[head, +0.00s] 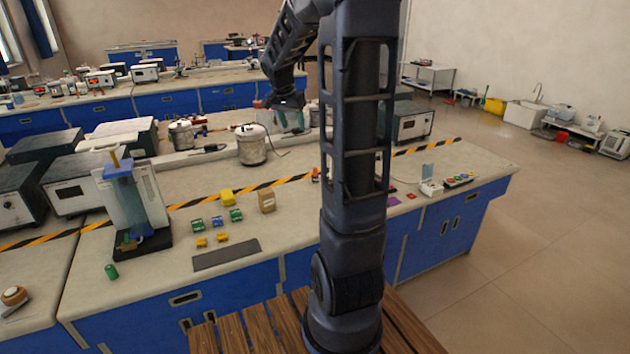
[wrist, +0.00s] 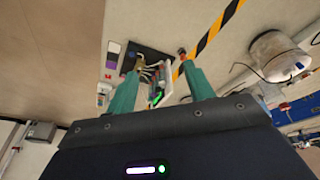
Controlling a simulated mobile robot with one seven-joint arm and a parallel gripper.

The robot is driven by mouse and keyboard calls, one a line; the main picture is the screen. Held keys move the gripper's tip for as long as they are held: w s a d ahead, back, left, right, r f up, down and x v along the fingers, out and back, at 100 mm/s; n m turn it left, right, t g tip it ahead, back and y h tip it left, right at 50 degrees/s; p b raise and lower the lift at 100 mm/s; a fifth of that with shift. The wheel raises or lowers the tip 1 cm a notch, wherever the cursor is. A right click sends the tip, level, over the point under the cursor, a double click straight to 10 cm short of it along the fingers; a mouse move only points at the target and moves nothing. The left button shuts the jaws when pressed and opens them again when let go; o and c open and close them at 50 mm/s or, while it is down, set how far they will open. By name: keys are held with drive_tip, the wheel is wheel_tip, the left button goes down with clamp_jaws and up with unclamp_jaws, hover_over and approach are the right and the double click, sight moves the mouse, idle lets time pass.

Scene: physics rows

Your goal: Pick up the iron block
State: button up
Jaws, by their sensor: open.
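My gripper (wrist: 160,72) is open, with two teal fingers spread apart and nothing held between them. In the head view the end of my arm (head: 285,98) hangs high over the far part of the bench, beyond the small blocks. No block can be surely told as iron. On the near bench are a brown block (head: 267,201), a yellow block (head: 226,197), green pieces (head: 197,225) (head: 236,215), a blue piece (head: 217,222) and small yellow pieces (head: 202,242) (head: 222,237). All stand well apart from my gripper. My arm column hides part of the bench.
A dark grey mat (head: 226,254) lies near the bench's front edge. A metal pot (head: 251,146) stands behind the striped tape. The wrist view shows a dark wired board (wrist: 140,62) beyond the fingers.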

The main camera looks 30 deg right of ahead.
drive_tip(key=w+d+f+m+g, duration=0.2)
drive_tip(key=w+d+f+m, duration=0.45)
drive_tip(key=w+f, duration=0.65)
drive_tip(key=m+h, duration=0.1)
drive_tip(key=m, duration=0.3)
approach(315, 176)
drive_tip(key=w, duration=0.2)
drive_tip(key=shift+n+g, duration=0.25)
drive_tip(key=shift+g, duration=0.15)
drive_tip(key=x, duration=1)
drive_tip(key=shift+s+d+f, duration=0.15)
drive_tip(key=shift+d+f, duration=0.05)
drive_tip(key=shift+d, duration=0.05)
clamp_jaws()
drive_tip(key=shift+r, duration=0.15)
